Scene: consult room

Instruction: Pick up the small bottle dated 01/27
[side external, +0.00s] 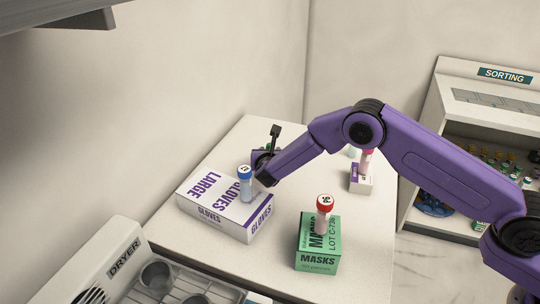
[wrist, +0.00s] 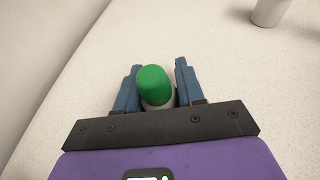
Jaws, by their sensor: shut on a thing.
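In the wrist view a green-capped bottle (wrist: 155,84) stands between the two blue fingers of my gripper (wrist: 157,76), which is shut on it. The bottle's body is mostly hidden below its cap, and I see no date on it. A blue-capped bottle (side external: 246,184) stands on the gloves box, and a red-capped bottle (side external: 324,212) stands on the masks box. I cannot read 01/27 anywhere.
The white gloves box (side external: 208,216) and green masks box (side external: 318,262) stand on the pale table (side external: 368,270). A small box (side external: 361,184) is under the pink-capped bottle. A dryer (side external: 124,264) is at front left, a sorting shelf (side external: 478,98) at right. A white cylinder (wrist: 270,12) stands far right.

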